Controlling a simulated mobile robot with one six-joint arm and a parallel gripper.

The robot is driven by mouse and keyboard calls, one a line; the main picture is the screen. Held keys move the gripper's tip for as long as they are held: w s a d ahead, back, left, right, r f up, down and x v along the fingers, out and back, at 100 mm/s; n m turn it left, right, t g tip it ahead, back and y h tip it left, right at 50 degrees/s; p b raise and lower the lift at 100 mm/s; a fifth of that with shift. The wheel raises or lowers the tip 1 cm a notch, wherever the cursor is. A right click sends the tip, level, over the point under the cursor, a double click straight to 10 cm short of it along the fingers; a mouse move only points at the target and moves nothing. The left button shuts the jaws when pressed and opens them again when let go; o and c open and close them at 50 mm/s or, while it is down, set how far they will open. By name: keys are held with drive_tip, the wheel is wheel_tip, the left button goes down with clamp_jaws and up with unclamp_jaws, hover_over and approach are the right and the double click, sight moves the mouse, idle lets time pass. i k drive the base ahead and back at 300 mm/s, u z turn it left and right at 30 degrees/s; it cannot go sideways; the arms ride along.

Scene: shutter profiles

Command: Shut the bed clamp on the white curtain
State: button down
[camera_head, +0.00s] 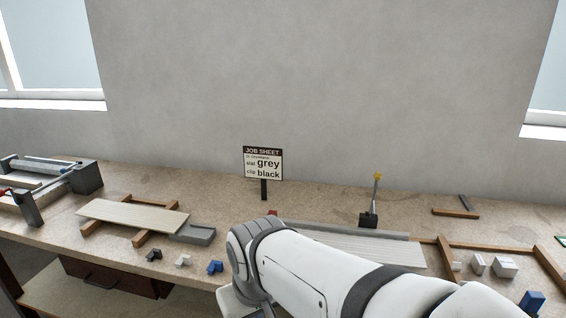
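A white ribbed panel, which looks like the white curtain (385,252), lies flat on the bench right of centre. My arm crosses in front of it and hides its near and left parts. A grey rail (345,230) runs along its far edge. A small red part (272,212) shows at the rail's left end, just above my arm; it may be the bed clamp's handle, but I cannot tell whether the clamp is open or shut. My arm bends down near the bench's front edge, and my gripper's fingers are not visible.
A job sheet sign (263,163) reads slat grey, clip black. Pale slats (135,214) lie on wooden bars at left, with small black, white and blue clips (215,267) in front. A grey metal fixture (87,178) stands far left. A wooden frame (490,246) lies right.

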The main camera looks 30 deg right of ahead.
sight(377, 176)
drive_tip(key=u, duration=0.2)
drive_tip(key=k, duration=0.7)
drive_tip(key=z, duration=1.5)
drive_tip(key=i, duration=1)
drive_tip(key=z, duration=0.05)
